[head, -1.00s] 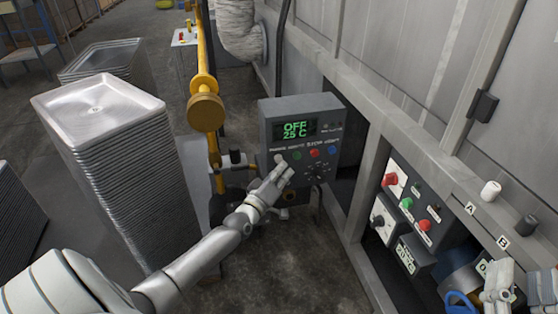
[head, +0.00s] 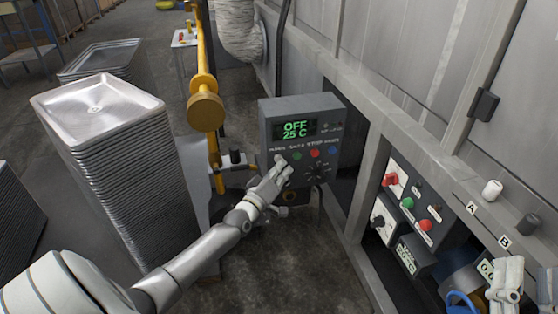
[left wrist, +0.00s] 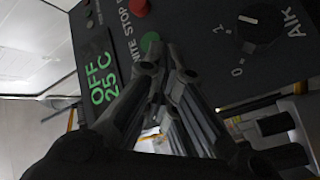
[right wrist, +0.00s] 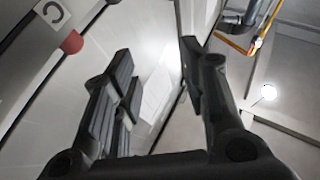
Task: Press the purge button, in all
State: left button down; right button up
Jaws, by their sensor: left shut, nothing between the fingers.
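The grey control box (head: 301,128) stands in the middle of the head view. Its green display (head: 295,130) reads OFF and 25 C. Below it a label row runs over a green button (head: 297,155), a red button (head: 315,153) and a blue button (head: 332,150). The leftmost place, under the purge label, is hidden by the fingertips of my left gripper (head: 281,163). That gripper is shut and empty, close at the panel; contact cannot be told. The left wrist view shows its fingers (left wrist: 165,70) beside the green button (left wrist: 149,41). My right gripper (right wrist: 155,75) is open and empty.
A tall stack of metal trays (head: 97,108) stands left of my left arm. A yellow pipe (head: 205,85) rises left of the box. At the right, a lower panel (head: 412,205) with knobs and buttons sits in the machine frame, near my right gripper.

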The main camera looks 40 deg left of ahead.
pick_arm(q)
jog(key=shift+w+a+b, duration=0.35)
jog(key=shift+a, duration=0.05)
pick_arm(e)
jog(key=shift+s+d+r+t, duration=0.1)
jog(key=shift+s+r+t, duration=0.4)
jog(key=shift+r, duration=0.15)
jog(key=shift+s+r+t, duration=0.4)
jog(key=shift+r+t, duration=0.1)
jog(key=shift+r, duration=0.15)
dwell(1.0)
pick_arm(q)
jog(key=shift+s+d+p, duration=0.65)
jog(key=shift+d+p, duration=0.1)
jog(key=shift+p, duration=0.05)
pick_arm(e)
jog(key=w+f+g+h, duration=0.1)
jog(key=w+f+g, duration=0.2)
jog(key=f, duration=0.3)
jog(key=shift+g, duration=0.6)
jog(key=shift+w, duration=0.15)
